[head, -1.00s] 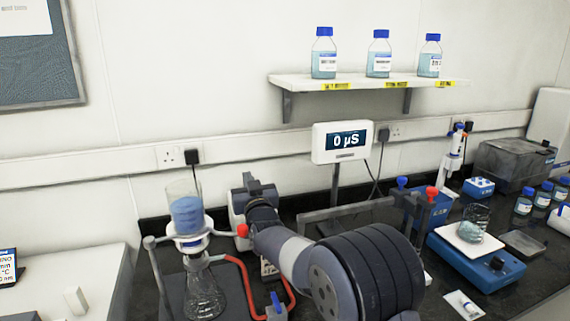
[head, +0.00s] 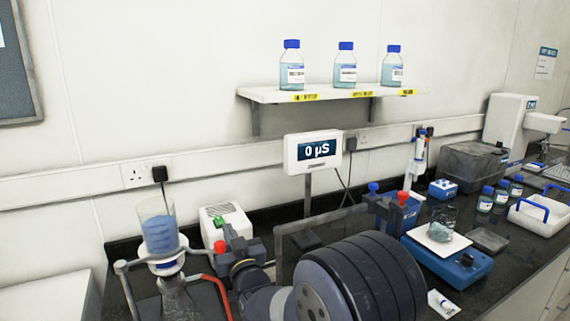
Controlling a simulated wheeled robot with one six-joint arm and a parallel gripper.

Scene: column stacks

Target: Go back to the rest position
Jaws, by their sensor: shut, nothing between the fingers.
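My gripper (head: 232,236) is in the lower left-middle of the head view, at the end of my grey arm. It is shut, with nothing seen between its small fingers. It overlaps a white box (head: 213,215) with a green button behind it. A red knob shows beside it. A glass filter funnel with blue contents (head: 159,232) stands left of it, on a flask (head: 178,298). I cannot tell from this view whether the gripper touches anything. My large dark arm joint hides part of the bench front.
A meter display (head: 313,151) reading 0 µS stands behind. Three blue-capped bottles (head: 346,66) sit on a wall shelf (head: 330,93). A blue balance (head: 447,262) with a beaker (head: 441,224) is at right, with several small bottles and a white tray (head: 540,218) beyond. A red tube runs from the flask.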

